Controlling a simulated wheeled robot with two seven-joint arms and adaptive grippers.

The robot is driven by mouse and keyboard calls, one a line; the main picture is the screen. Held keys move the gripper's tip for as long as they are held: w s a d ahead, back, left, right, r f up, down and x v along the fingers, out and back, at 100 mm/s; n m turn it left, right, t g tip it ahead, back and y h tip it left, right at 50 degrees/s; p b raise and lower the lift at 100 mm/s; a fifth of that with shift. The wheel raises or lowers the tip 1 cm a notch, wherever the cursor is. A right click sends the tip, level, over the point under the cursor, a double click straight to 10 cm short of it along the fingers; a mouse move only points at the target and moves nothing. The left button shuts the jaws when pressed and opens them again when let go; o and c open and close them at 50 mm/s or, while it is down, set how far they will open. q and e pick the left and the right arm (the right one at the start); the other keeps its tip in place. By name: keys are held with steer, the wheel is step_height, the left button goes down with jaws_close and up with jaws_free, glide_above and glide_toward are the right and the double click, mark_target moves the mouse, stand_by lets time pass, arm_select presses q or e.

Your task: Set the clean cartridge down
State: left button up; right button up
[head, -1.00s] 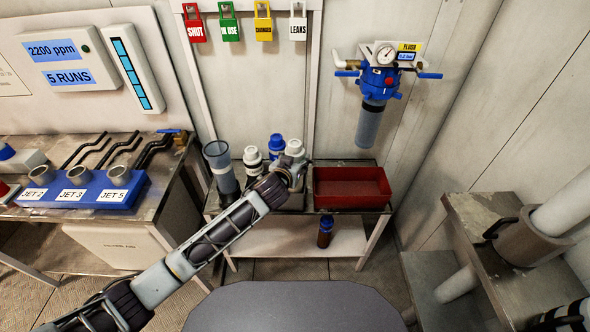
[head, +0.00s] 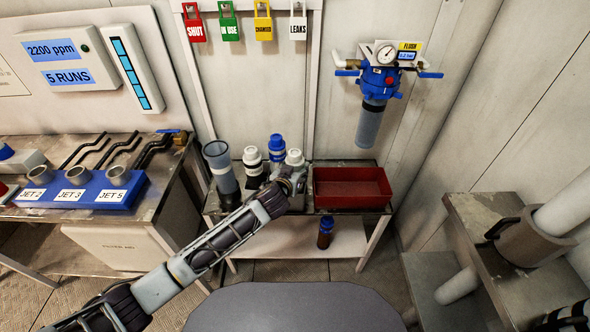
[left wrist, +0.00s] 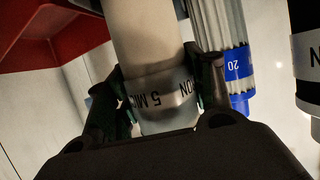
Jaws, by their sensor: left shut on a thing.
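My left gripper (left wrist: 160,95) is shut on a pale cartridge (left wrist: 148,35) with a grey band reading "5 MIC…" in the left wrist view. In the head view its white top (head: 294,157) shows just above my left gripper (head: 297,178), over the small bench. A blue-banded cartridge (left wrist: 237,62) marked "20" stands close beside it; its blue top (head: 277,147) shows in the head view. A black-banded cartridge (head: 252,160) stands further left. Whether the held cartridge's base touches the bench is hidden.
A red tray (head: 352,202) sits right of the gripper on the bench. A grey clear cylinder (head: 221,170) stands at the bench's left. A blue-capped bottle (head: 325,232) is on the lower shelf (head: 285,240). A blue filter housing (head: 378,85) hangs on the wall.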

arm_select(q)
steer(key=o, duration=1.4)
steer(key=shift+s+r, duration=0.1)
steer(key=p+v, duration=0.1)
steer(key=v, duration=1)
steer(key=shift+s+a+r, duration=0.1)
steer(key=shift+s+a, duration=0.05)
steer(key=shift+s, duration=0.2)
arm_select(e)
steer(key=shift+s+d+f, duration=0.15)
steer(key=shift+s+d, duration=0.2)
steer(key=shift+s, duration=0.25)
steer(key=shift+s+d+f, duration=0.1)
steer(key=shift+s+d, duration=0.25)
steer(key=shift+s, duration=0.2)
steer(key=shift+w, duration=0.15)
